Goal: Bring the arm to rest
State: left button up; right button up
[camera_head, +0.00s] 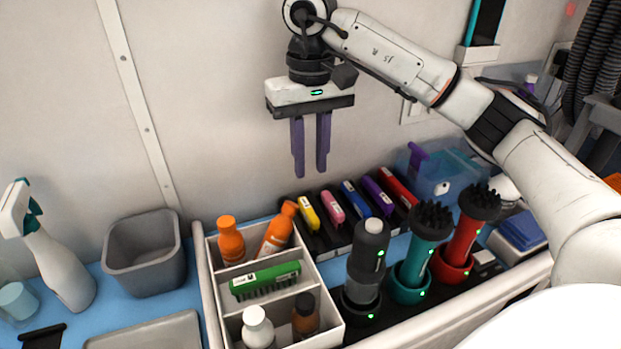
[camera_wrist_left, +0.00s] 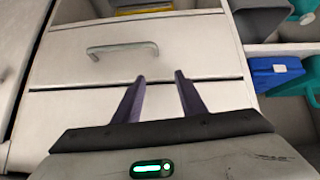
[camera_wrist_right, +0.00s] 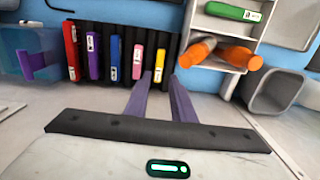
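My right gripper (camera_head: 311,146) hangs with its purple fingers pointing down, in front of the wall and above the back of the counter. Its fingers are apart with nothing between them; the right wrist view (camera_wrist_right: 160,85) also shows the gap empty. My right arm reaches in from the right side of the head view. My left gripper does not show in the head view. In the left wrist view my left gripper (camera_wrist_left: 160,80) has its fingers apart and empty, in front of white drawer fronts with a grey handle (camera_wrist_left: 122,50).
A grey bin (camera_head: 145,257) and a spray bottle (camera_head: 55,265) stand left. Space around the right gripper is clear.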

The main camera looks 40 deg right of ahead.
jog(key=shift+r, duration=0.45)
jog(key=shift+f, duration=0.15)
